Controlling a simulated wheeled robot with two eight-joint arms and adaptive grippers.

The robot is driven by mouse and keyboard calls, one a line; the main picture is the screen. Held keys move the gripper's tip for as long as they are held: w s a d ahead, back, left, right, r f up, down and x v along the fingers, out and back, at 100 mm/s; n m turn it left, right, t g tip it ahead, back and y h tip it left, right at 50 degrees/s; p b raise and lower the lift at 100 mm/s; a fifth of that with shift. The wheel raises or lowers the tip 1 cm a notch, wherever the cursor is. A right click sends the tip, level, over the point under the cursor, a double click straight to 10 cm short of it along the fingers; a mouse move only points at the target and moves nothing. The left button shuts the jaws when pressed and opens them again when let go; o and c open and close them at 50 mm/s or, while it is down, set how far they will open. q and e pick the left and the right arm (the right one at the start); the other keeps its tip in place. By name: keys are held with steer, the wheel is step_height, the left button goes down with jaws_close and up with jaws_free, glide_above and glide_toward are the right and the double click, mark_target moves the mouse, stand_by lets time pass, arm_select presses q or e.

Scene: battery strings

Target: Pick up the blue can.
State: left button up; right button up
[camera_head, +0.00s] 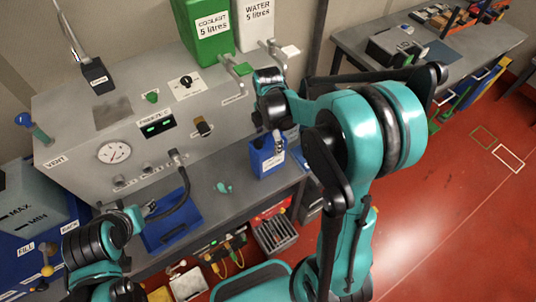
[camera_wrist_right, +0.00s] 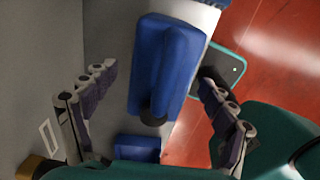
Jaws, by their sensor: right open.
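The blue can (camera_head: 266,160) stands upright on the grey bench near its right end, with a white label on its front. In the right wrist view the blue can (camera_wrist_right: 168,62) lies between the two spread fingers, with a gap on both sides. My right gripper (camera_head: 277,140) is above the can in the head view, pointing down; the wrist partly covers the can's top. The right gripper (camera_wrist_right: 157,80) is open and holds nothing. My left gripper (camera_head: 143,211) is at the lower left, beside a blue tray; its jaws are too small to read.
A grey machine (camera_head: 75,130) with a gauge and taps stands behind the bench. Green (camera_head: 205,45) and white (camera_head: 252,28) containers sit on top. A blue tray (camera_head: 172,232) lies left of the can. A second bench (camera_head: 350,42) is at the back right; red floor is open.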

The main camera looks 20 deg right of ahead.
steer(key=shift+f, duration=0.45)
steer(key=c, duration=1.6)
steer(key=shift+r, duration=0.1)
steer(key=shift+s, duration=0.1)
